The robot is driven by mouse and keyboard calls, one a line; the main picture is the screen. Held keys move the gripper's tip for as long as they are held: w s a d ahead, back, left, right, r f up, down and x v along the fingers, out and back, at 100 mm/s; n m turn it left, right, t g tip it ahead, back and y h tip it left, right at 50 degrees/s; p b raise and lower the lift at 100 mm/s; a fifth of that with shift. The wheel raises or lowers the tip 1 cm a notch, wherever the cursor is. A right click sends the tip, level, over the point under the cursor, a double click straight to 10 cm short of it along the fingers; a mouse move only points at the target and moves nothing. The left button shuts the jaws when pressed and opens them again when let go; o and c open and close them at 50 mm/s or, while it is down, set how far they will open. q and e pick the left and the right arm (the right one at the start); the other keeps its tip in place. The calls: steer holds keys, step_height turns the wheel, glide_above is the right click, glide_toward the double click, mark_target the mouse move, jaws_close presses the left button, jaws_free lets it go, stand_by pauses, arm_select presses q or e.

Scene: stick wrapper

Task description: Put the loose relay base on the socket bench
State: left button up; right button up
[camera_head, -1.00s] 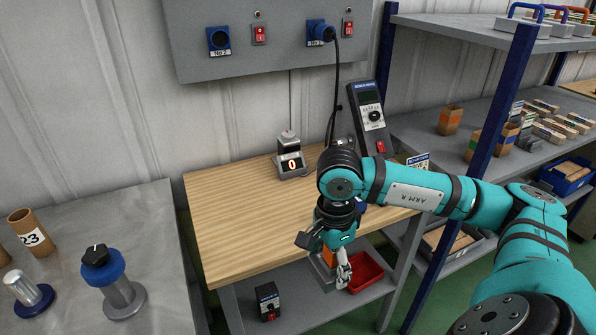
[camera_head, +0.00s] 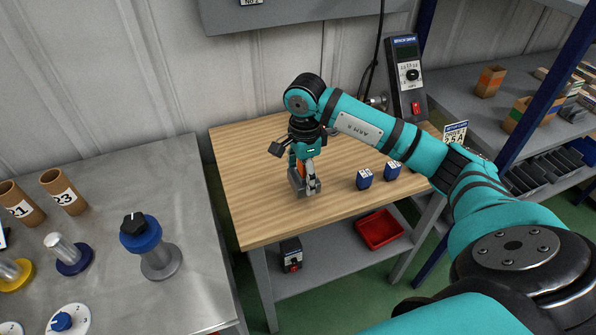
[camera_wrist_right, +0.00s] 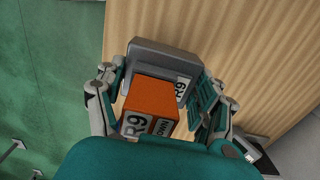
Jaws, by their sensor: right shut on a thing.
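The wooden-topped bench (camera_head: 245,165) stands in the middle of the head view. My right gripper (camera_head: 306,184) is over its top, pointing down, shut on the relay base. The relay base (camera_head: 296,182) is a grey block with an orange relay (camera_head: 301,168) on it. In the wrist view the grey base (camera_wrist_right: 160,58) and the orange relay (camera_wrist_right: 152,97) both carry R9 labels and sit between the fingers (camera_wrist_right: 155,95). The fingers partly hide the base. I cannot tell whether the base touches the wood. My left gripper is out of view.
Two small blue blocks (camera_head: 364,179) (camera_head: 392,170) stand on the bench right of the gripper. A grey controller (camera_head: 408,75) stands at its back right. Below are a red bin (camera_head: 380,229) and a black box (camera_head: 291,255). A metal table (camera_head: 185,210) is at left. The bench's front left is clear.

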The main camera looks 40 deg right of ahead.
mark_target(298, 179)
steer(key=shift+w+f, duration=0.1)
steer(key=shift+w, duration=1.15)
step_height(298, 179, down, 3)
steer(key=shift+p, duration=0.75)
steer(key=shift+f, duration=0.2)
steer(key=shift+f, duration=0.1)
steer(key=o, duration=1.4)
steer(key=shift+c, duration=0.2)
